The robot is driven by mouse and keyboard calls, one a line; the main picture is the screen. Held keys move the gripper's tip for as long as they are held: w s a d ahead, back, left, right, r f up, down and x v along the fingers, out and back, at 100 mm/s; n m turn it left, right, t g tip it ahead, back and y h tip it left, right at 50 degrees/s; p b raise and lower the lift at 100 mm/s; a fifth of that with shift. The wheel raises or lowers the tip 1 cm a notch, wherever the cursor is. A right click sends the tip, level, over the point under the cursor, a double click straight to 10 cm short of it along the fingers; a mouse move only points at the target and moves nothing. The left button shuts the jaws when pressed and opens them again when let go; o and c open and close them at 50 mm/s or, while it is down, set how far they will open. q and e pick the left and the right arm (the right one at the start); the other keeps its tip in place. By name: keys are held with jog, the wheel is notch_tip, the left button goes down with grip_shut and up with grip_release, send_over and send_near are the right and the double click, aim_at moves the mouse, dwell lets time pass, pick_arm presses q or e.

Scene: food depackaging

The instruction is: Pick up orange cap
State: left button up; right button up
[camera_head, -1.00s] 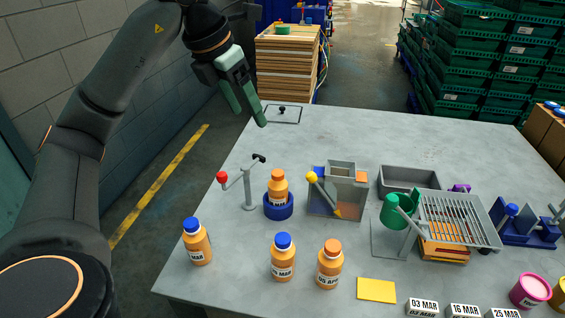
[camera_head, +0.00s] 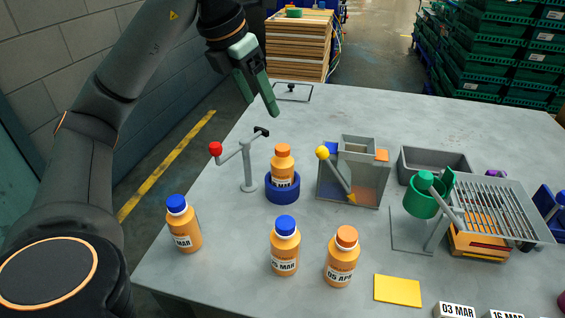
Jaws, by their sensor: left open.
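An orange bottle with an orange cap (camera_head: 283,150) stands upright in a round blue holder (camera_head: 283,194) left of the table's middle. A second orange-capped bottle, with its cap (camera_head: 347,236) on and a label that seems to read 05 APR, stands near the front. My left gripper (camera_head: 262,106) is open and empty, above the table's far left part, its green fingers pointing down to the right. It is behind and above the bottle in the holder, apart from it. My right gripper is not in view.
Two blue-capped bottles (camera_head: 184,225) (camera_head: 285,246) stand at the front. A grey post with a red-knobbed lever (camera_head: 216,149) is left of the holder. A grey box with a yellow-knobbed lever (camera_head: 322,153) is right of it.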

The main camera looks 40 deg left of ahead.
aim_at(282, 148)
pick_arm(q)
jog(key=b+x, duration=0.1)
jog(key=x, duration=1.1)
jog(key=shift+d+f, duration=0.15)
jog(key=shift+f, duration=0.3)
jog(key=shift+c, duration=0.2)
grip_shut()
